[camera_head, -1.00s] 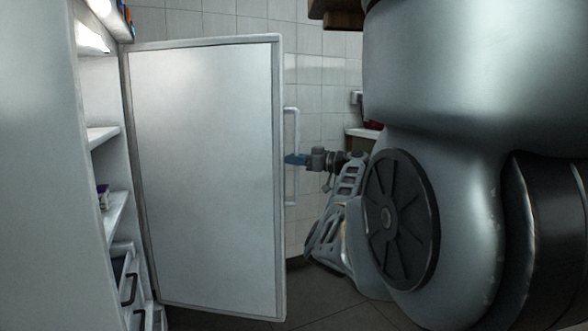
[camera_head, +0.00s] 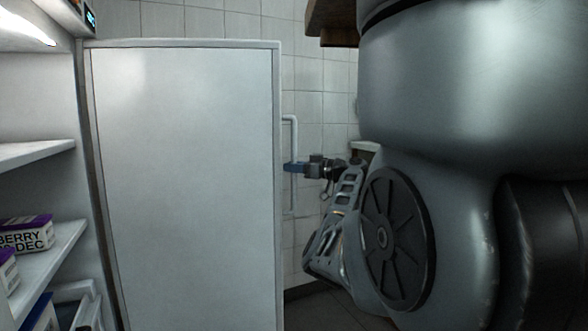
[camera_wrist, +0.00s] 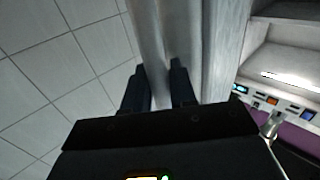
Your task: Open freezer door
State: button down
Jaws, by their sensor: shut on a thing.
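The white freezer door (camera_head: 185,190) stands wide open in the head view, its inner panel facing me. Its pale vertical handle (camera_head: 291,140) is on the door's right edge. My gripper (camera_head: 292,167) is shut on the handle near its middle. In the wrist view my gripper's dark fingers (camera_wrist: 160,85) sit on either side of the handle bar (camera_wrist: 150,40), and the door edge (camera_wrist: 215,50) runs just right of them. The outer face of the door is hidden in the head view.
The freezer's inside shows at left, with a shelf (camera_head: 45,262) holding boxes with purple tops (camera_head: 25,233). A tiled wall (camera_head: 315,75) stands behind the door. A wooden cabinet (camera_head: 333,20) hangs at the top. My arm covers the right side.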

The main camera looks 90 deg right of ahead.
jog(key=shift+s+f, duration=0.1)
jog(key=shift+f, duration=0.05)
jog(key=c, duration=1.3)
grip_release()
jog(key=shift+o, duration=1.1)
jog(key=p+v, duration=0.2)
jog(key=v, duration=0.5)
jog(key=shift+s+a, duration=0.3)
jog(key=shift+c, duration=0.2)
